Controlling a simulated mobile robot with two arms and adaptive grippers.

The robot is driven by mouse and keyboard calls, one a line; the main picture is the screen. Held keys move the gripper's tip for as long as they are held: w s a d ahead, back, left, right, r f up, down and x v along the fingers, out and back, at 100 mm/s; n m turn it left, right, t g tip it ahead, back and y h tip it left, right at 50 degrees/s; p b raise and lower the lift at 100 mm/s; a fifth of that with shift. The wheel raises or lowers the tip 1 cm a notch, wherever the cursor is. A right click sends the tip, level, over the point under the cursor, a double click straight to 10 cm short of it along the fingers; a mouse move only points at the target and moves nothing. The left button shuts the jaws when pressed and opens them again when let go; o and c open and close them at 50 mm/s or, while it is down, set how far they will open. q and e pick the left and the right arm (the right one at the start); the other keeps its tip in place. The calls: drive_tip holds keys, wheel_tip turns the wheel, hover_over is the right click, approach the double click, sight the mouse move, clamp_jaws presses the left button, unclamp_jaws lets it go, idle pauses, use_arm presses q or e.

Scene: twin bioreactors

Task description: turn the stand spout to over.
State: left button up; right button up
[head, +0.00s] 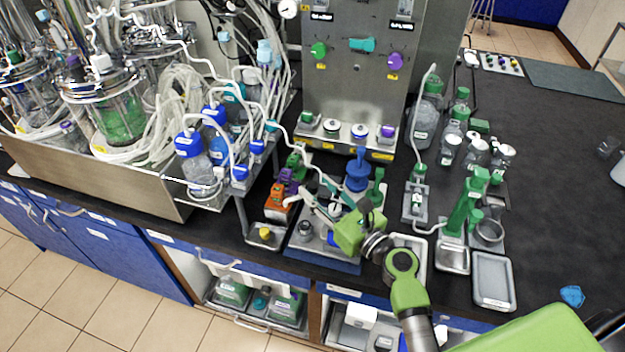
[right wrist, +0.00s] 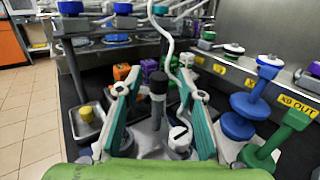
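My right gripper (head: 318,194) reaches in over a small bench station with a grey plate on a blue base (head: 322,264). In the right wrist view its two teal fingers (right wrist: 156,82) are spread apart. A round white-topped knob (right wrist: 179,137) shows nearer the palm. I cannot tell for sure which part is the stand spout, as the gripper covers much of the station in the head view. My left gripper is not in view.
A blue stacked piece (head: 357,172) stands behind the gripper, with a green one (head: 376,188) beside it. Orange (head: 278,198) and purple blocks stand left. A steel panel (head: 350,70) rises behind. A green stand (head: 468,202) and grey tray (head: 493,281) are right. The far-right bench is mostly clear.

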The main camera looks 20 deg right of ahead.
drive_tip(key=shift+x, duration=1.25)
clamp_jaws()
